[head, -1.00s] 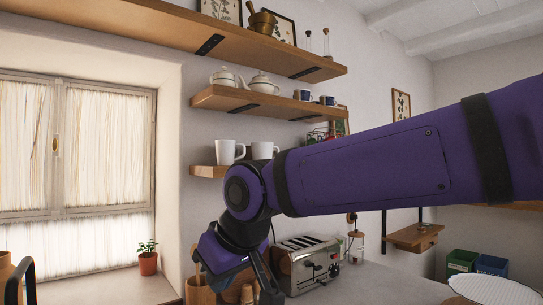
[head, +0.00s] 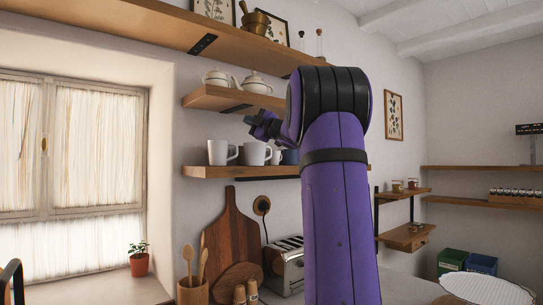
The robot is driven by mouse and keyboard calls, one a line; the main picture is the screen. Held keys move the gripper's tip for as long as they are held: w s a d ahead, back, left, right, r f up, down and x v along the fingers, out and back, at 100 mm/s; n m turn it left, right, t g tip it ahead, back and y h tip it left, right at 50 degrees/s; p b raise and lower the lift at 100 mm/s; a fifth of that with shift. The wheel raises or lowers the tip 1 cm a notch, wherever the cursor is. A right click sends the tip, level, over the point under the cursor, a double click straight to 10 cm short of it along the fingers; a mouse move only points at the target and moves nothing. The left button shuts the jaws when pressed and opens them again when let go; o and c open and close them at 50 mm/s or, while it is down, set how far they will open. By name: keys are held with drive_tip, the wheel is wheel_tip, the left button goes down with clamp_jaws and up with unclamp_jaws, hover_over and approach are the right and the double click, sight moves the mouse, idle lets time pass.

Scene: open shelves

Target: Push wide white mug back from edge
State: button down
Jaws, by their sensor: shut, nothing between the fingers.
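White mugs stand upright on the lowest of three wall shelves (head: 240,172). The left white mug (head: 218,152) is at the shelf's left end, close to the front edge. A second white mug (head: 254,153) stands to its right, and part of another white mug (head: 276,156) shows beside that. I cannot tell for sure which one is the wide mug. My gripper (head: 251,122) is shut and empty, pointing left, above the second mug in the picture and apart from the mugs. My arm hides the right part of the shelf.
Teapots (head: 255,84) stand on the middle shelf (head: 225,99), just above my gripper. Below are a cutting board (head: 232,230), a toaster (head: 284,268) and a utensil pot (head: 193,291). The space left of the shelves is open.

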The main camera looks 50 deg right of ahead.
drive_tip(key=s+d+f+n+g+y, duration=0.35)
drive_tip(key=s+d+f+n, duration=0.2)
drive_tip(key=d, duration=0.25)
drive_tip(key=s+d+f+n+g+y, duration=0.35)
drive_tip(key=s+d+f+y, duration=0.2)
drive_tip(key=s+d, duration=0.2)
approach(264, 154)
drive_tip(key=w+a, duration=0.2)
drive_tip(key=a, duration=0.3)
drive_tip(key=w, duration=0.2)
drive_tip(key=shift+w+d+f+t+h, duration=0.15)
drive_tip(key=shift+w+d+t+h, duration=0.15)
drive_tip(key=shift+w, duration=0.5)
drive_tip(key=shift+w+d, duration=0.1)
drive_tip(key=shift+w+d, duration=0.15)
drive_tip(key=shift+w, duration=0.4)
drive_tip(key=shift+w+d, duration=0.15)
drive_tip(key=shift+w, duration=0.35)
drive_tip(key=shift+a, duration=0.1)
